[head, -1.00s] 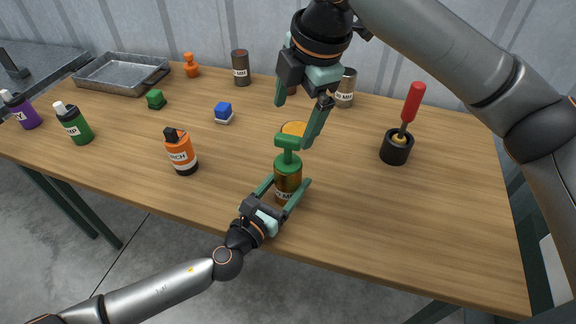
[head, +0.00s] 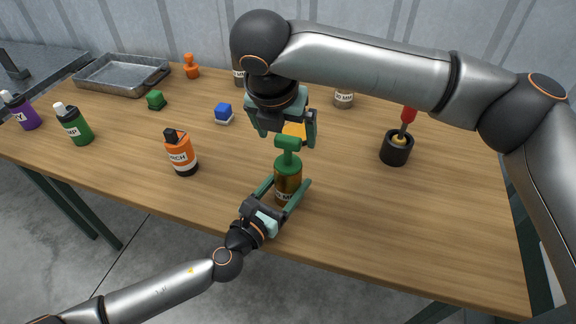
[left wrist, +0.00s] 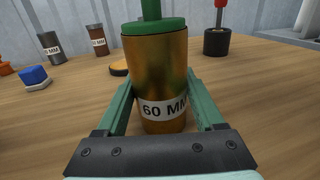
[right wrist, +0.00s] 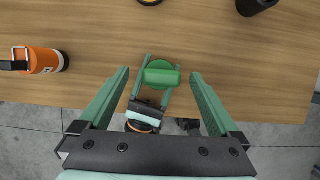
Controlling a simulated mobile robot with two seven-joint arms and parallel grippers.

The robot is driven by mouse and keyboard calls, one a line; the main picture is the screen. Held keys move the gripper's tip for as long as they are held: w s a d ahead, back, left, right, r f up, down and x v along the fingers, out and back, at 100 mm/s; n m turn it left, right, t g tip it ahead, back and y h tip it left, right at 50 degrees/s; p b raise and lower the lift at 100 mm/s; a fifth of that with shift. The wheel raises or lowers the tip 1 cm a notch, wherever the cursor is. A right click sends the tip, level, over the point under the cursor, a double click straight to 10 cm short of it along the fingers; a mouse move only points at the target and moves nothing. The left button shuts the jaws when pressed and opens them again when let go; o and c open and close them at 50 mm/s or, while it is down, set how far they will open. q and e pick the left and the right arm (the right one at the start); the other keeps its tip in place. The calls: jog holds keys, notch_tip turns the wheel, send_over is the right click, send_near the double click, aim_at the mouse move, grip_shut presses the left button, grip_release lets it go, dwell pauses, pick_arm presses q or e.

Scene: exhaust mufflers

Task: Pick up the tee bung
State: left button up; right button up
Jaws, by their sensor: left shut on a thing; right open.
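The tee bung (head: 288,155) is green with a crossbar handle. It sits in the top of a brown-gold cylinder (head: 287,185) labelled "60 MM" near the table's front edge. My left gripper (head: 288,190) is shut on the cylinder from the front, one finger on each side, as the left wrist view (left wrist: 160,100) also shows. My right gripper (head: 287,140) is open and points down above the tee bung. In the right wrist view the bung's crossbar (right wrist: 162,77) lies between the spread fingers (right wrist: 160,75), apart from both.
An orange bottle (head: 181,153) stands left of the cylinder. A black cup (head: 397,148) with a red-handled tool stands to the right. A blue-and-white block (head: 224,114), an orange-topped round thing (head: 295,130) and a grey can (head: 344,96) are behind. The table's front right is clear.

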aim_at(288, 158)
jog(key=shift+s+x, duration=0.2)
jog(key=shift+x, duration=2.5)
grip_shut()
